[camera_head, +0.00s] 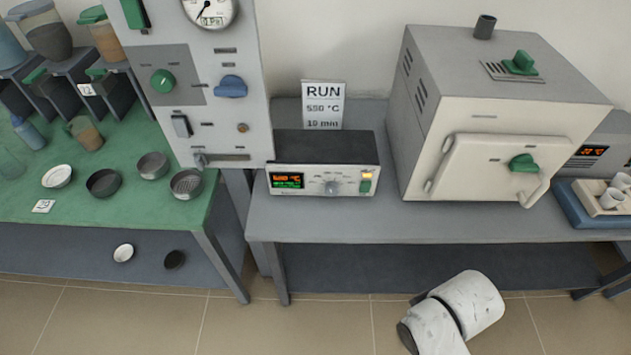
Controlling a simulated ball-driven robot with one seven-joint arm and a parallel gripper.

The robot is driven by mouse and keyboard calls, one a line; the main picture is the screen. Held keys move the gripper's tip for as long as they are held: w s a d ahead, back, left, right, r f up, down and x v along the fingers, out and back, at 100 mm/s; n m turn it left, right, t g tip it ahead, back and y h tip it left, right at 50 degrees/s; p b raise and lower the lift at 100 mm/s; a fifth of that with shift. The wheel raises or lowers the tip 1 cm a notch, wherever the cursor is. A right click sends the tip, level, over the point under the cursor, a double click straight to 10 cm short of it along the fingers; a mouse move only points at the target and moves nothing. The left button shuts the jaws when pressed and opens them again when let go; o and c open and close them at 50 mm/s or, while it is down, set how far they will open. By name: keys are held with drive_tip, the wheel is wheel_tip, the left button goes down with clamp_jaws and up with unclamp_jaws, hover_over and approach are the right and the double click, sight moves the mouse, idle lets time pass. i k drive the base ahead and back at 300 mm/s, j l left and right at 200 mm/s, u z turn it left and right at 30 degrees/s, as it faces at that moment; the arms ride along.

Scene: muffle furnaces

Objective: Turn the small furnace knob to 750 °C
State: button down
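The small furnace knob (331,187) is a small grey-blue knob on the white front of a low control box (288,144) at the middle of the grey bench. Scale marks around it are too small to read, so I cannot tell its setting. The box has a display (287,180) with an orange line above a green one, digits blurred. My white arm shows at the bottom, below the bench; my gripper is not in view.
A card (323,104) behind the box reads RUN, about 550 °C, 10 min. A tall grey panel (222,125) with a gauge stands close left. A green table (110,205) holds dishes. Bare bench lies in front of the box. A blue tray (577,204) holds white crucibles.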

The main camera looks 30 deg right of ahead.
sight(331, 188)
drive_tip(key=i+j+z, duration=0.15)
drive_tip(key=z, duration=0.3)
drive_tip(key=i+j+z, duration=0.1)
drive_tip(key=z, duration=0.35)
drive_tip(key=j, duration=0.1)
